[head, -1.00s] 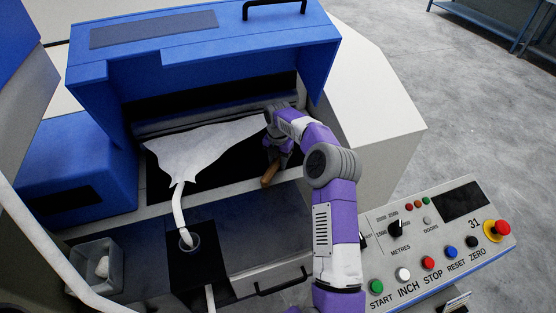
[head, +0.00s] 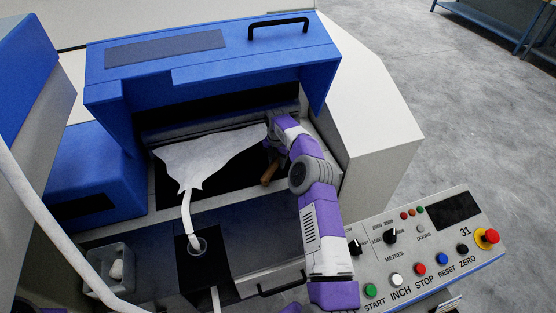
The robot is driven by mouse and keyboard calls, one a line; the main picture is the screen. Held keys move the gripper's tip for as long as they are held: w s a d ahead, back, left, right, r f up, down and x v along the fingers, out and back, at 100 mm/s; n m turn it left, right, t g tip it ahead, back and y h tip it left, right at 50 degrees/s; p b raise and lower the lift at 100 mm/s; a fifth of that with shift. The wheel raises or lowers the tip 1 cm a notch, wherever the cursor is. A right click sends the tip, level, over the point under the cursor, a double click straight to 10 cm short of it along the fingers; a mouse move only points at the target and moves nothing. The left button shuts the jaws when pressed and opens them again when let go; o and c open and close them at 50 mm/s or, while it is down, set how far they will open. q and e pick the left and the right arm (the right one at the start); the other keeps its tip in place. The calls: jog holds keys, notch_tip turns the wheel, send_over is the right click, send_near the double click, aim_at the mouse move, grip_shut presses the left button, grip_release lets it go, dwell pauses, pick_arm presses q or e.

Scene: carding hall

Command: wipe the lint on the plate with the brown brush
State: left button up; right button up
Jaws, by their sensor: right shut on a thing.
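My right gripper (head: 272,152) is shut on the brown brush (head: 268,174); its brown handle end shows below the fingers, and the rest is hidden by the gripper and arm. The gripper is at the right side of the dark plate (head: 238,178), beside the right edge of the white web (head: 212,157). I cannot tell whether the brush touches the plate. No separate lint can be made out on the dark plate. My left gripper is not in view.
A raised blue cover (head: 215,62) stands over the work area. The white web narrows into a strand entering a round trumpet (head: 198,246). A grey bin (head: 108,268) with white fluff stands at lower left. A control panel (head: 425,245) with buttons lies at lower right.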

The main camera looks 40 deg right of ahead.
aim_at(281, 175)
jog(key=shift+f, duration=0.1)
jog(key=shift+s+a+f+b, duration=0.15)
jog(key=shift+s+b, duration=0.2)
jog(key=shift+s, duration=0.3)
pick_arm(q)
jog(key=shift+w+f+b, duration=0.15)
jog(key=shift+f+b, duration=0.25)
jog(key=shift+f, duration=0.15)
pick_arm(e)
jog(key=shift+s+a+f, duration=0.15)
jog(key=shift+s+a, duration=0.1)
jog(key=shift+s, duration=0.45)
jog(key=shift+s+a+f, duration=0.1)
jog(key=shift+s+a, duration=0.15)
jog(key=shift+s, duration=0.45)
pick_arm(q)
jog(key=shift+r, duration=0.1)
pick_arm(e)
jog(key=shift+r, duration=0.1)
